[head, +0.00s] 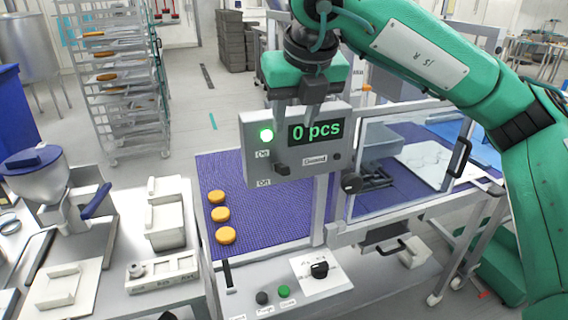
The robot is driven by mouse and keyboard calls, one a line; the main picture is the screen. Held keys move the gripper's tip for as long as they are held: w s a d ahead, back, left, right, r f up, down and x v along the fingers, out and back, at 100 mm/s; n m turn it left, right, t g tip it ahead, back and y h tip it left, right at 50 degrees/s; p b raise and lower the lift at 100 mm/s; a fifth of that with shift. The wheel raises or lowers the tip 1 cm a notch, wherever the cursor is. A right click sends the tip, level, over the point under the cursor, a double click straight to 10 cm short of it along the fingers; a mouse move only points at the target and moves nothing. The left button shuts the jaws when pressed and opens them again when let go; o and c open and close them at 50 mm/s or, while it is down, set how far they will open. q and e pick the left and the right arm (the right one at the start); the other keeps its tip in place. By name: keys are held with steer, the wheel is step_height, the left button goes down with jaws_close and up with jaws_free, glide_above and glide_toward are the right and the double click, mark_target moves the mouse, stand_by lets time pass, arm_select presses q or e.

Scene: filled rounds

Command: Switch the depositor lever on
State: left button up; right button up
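A grey control box (312,150) stands over the purple belt. Its display reads "0 pcs" and a green light glows at its left. A dark lever knob (282,169) sticks out at its lower left, between two small labels that seem to read On and Off. A depositor with a hopper (36,174) and a blue handle (97,200) stands on the left bench. I cannot tell which of these is the depositor lever. My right gripper (295,110) points down at the top of the box, above the knob, fingers apart and empty. My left gripper is out of view.
Several orange rounds (221,214) lie on the purple belt (270,214). A clear guard (405,170) with black handles stands to the right. A lower panel holds a black rotary knob (320,269) and a green button (284,291). A tray rack (110,80) stands behind.

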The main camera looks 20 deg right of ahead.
mark_target(284, 166)
steer(key=p+x, duration=0.4)
steer(key=x, duration=0.8)
steer(key=shift+a, duration=0.1)
steer(key=shift+w+f, duration=0.2)
steer(key=shift+f, duration=0.45)
